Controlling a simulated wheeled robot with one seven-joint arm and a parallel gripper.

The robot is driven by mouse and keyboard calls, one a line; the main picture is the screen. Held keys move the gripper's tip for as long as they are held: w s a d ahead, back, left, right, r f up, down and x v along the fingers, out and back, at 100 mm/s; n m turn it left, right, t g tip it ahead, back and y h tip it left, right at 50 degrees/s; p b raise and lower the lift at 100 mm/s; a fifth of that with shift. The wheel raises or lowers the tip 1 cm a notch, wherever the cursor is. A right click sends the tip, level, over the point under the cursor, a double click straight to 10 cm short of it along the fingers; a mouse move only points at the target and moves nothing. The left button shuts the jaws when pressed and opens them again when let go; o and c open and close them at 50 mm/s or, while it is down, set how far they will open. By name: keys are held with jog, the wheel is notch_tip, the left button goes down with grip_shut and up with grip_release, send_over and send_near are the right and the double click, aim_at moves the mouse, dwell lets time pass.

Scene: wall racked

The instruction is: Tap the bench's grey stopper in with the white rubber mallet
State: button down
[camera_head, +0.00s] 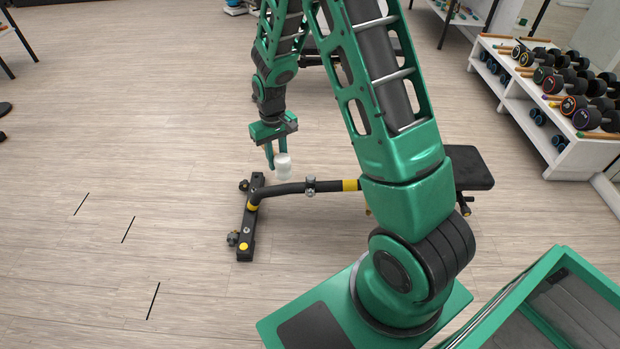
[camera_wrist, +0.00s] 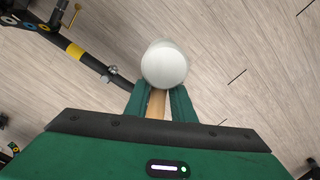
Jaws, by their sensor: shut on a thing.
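My gripper (camera_head: 275,158) is shut on the wooden handle of the white rubber mallet (camera_head: 284,167). In the wrist view the mallet's round white head (camera_wrist: 165,65) sticks out past my gripper's fingers (camera_wrist: 155,105), with the light wood handle between them. The bench (camera_head: 278,190) has a black tube with yellow bands and a black foot bar. A small grey piece (camera_head: 310,185) sits on the tube, to the right of the mallet head; it also shows in the wrist view (camera_wrist: 112,71). I cannot tell for sure that it is the stopper, or how far in it sits.
A white rack (camera_head: 555,120) of dumbbells stands at the right. The black bench pad (camera_head: 468,168) is partly hidden behind my arm. The wooden floor (camera_head: 120,150) at the left is mostly clear, with a few short black lines.

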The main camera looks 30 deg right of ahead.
jog(key=shift+r, duration=2.45)
